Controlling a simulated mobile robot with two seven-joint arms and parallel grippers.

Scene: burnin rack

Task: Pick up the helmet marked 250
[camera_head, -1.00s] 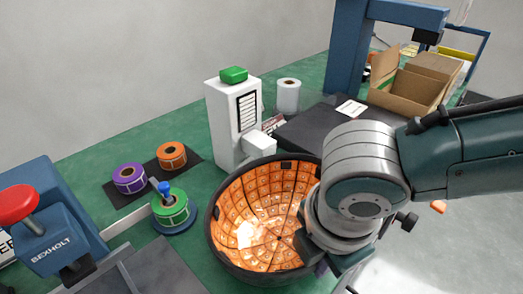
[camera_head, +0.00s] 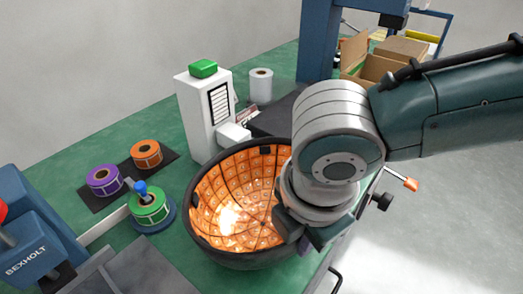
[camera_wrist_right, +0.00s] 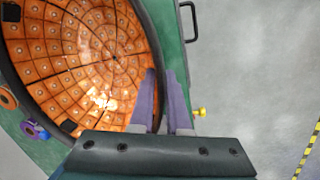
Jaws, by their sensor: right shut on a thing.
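The helmet (camera_head: 215,190) is a bowl with a dark rim and an orange, glowing, tiled inside, its open side up and tilted toward me. It is at the front middle in the head view, and its orange inside fills the left of the right wrist view (camera_wrist_right: 75,45). No 250 mark is readable. My right gripper (camera_wrist_right: 162,88) is shut on the helmet's rim, one purple finger inside and the other outside. In the head view my wrist hides most of this gripper (camera_head: 303,241) and the helmet's right edge. My left gripper is not in view.
A white device (camera_head: 205,115) with a green top stands behind the helmet. Purple (camera_head: 103,180), orange (camera_head: 146,153) and green (camera_head: 148,205) label rolls lie to the left. A blue Bexholt machine (camera_head: 35,235) is at the left front. A cardboard box (camera_head: 365,65) stands behind.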

